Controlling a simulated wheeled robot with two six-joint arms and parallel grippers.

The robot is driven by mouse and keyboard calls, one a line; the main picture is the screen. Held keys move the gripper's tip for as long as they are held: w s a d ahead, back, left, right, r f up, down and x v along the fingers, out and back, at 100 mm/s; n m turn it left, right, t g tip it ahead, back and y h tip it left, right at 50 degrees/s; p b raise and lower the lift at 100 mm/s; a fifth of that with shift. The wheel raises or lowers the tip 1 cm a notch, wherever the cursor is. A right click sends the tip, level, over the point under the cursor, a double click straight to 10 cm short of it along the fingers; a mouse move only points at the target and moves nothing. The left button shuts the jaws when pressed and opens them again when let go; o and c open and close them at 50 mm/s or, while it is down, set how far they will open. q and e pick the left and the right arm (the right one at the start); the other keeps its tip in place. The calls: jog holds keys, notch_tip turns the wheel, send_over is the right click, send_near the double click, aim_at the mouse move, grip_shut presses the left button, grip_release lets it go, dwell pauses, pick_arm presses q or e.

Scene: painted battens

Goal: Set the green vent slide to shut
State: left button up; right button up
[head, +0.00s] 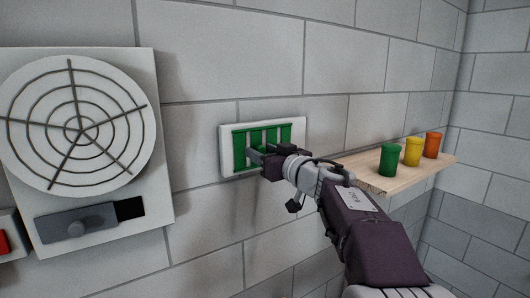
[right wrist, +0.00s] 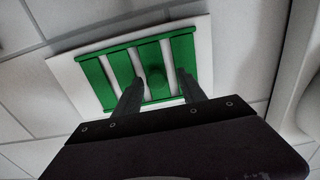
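The green vent slide (head: 270,135) sits in a white wall plate (head: 226,160). Its upright green slats have pale gaps between them. It also shows in the right wrist view (right wrist: 122,68), with its white plate (right wrist: 205,55) around it. My right gripper (head: 253,156) is at the front of the vent, covering its lower part in the head view. In the right wrist view the two fingers of my right gripper (right wrist: 163,85) are spread apart, one on each side of a middle slat. I cannot tell whether they touch it. My left gripper is not in view.
A wooden shelf (head: 377,187) on the right holds a green cup (head: 390,160), a yellow cup (head: 412,152) and an orange cup (head: 432,145). A red part (head: 4,243) shows at the left edge.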

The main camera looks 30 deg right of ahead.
jog(key=shift+a, duration=0.15)
jog(key=shift+s, duration=0.15)
jog(key=s+b, duration=0.2)
jog(key=s, duration=0.6)
jog(key=shift+s+d, duration=0.35)
jog(key=shift+d, duration=0.1)
